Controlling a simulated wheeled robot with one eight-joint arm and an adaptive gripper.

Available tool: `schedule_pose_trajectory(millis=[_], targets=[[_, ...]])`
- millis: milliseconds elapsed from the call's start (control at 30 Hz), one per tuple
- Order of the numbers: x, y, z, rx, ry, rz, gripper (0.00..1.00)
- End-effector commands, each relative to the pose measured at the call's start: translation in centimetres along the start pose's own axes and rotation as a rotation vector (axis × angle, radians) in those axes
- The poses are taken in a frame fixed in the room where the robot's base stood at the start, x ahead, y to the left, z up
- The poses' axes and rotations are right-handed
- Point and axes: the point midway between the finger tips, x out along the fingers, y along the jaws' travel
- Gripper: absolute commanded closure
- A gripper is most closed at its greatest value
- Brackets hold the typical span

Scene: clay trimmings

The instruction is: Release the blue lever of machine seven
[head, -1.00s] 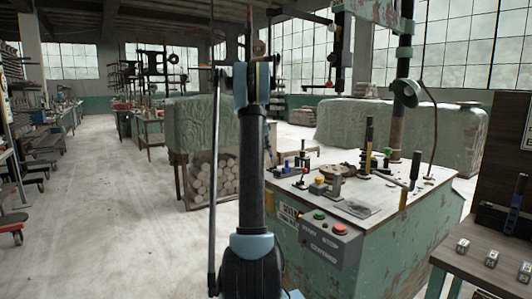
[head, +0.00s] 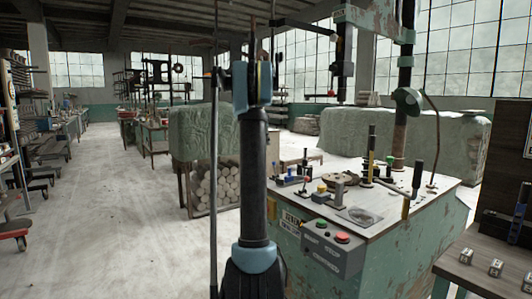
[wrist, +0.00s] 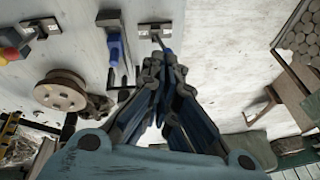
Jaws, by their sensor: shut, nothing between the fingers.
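In the wrist view my gripper (wrist: 158,72) is shut and empty above the pale machine top. My arm hides the gripper there.
A control box (head: 333,248) with green and red buttons is on the machine's front. A round wooden spool (wrist: 61,91) and a red, blue and yellow control (wrist: 14,48) lie left in the wrist view. A dark table (head: 495,245) stands right. The floor at left is open.

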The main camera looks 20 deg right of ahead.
Motion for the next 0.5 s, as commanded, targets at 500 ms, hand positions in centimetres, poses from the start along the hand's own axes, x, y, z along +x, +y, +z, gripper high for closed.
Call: schedule_pose_trajectory(millis=[500], targets=[[-2.4,0.1,0.0,0.0,0.0,0.0,1.0]])
